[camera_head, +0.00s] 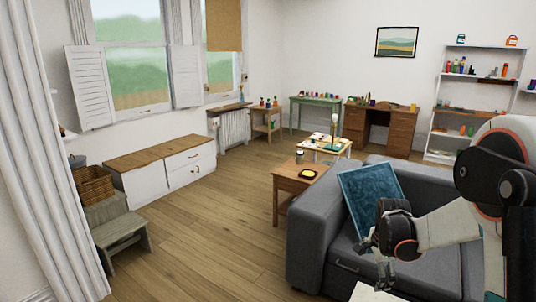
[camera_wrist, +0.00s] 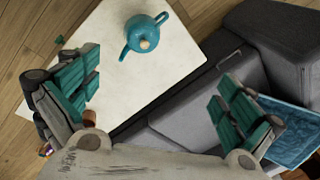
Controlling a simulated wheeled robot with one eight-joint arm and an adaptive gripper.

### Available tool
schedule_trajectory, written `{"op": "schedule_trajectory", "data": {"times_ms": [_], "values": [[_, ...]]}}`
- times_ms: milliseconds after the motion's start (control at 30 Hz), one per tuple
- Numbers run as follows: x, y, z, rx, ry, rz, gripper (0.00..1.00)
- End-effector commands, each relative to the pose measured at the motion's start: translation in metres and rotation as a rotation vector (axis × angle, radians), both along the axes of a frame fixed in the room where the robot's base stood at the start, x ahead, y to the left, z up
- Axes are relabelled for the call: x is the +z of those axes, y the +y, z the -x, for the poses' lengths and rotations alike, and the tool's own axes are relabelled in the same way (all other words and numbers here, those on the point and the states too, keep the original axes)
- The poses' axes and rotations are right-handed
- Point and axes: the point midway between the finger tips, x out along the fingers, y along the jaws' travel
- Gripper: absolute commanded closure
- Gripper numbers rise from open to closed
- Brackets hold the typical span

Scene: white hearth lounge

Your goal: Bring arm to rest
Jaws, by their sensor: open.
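My arm (camera_head: 445,228) reaches in from the right edge of the head view, bent, in front of the grey sofa (camera_head: 310,225). My gripper (camera_head: 368,248) hangs at its end, pointing down. In the wrist view my gripper (camera_wrist: 160,102) shows its two teal-padded fingers wide apart with nothing between them. Below it there is a white table (camera_wrist: 105,60) bearing a teal teapot (camera_wrist: 146,33). The teapot stands apart from both fingers.
The white table's corner (camera_head: 370,294) shows at the bottom of the head view. A blue cushion (camera_head: 370,200) leans on the sofa. A wooden side table (camera_head: 290,184) stands beyond the sofa. The wooden floor (camera_head: 200,235) at centre left is clear.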

Motion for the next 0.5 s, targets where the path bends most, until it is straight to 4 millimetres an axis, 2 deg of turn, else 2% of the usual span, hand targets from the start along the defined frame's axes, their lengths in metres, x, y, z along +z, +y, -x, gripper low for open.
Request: {"op": "schedule_trajectory", "data": {"times_ms": [33, 200, 500], "values": [[0.017, 0.007, 0.008, 0.049, -0.013, 0.011, 0.00], [0.066, 0.028, 0.035, 0.229, -0.057, 0.056, 0.00], [0.132, 0.062, 0.094, 0.539, -0.134, 0.152, 0.00]]}}
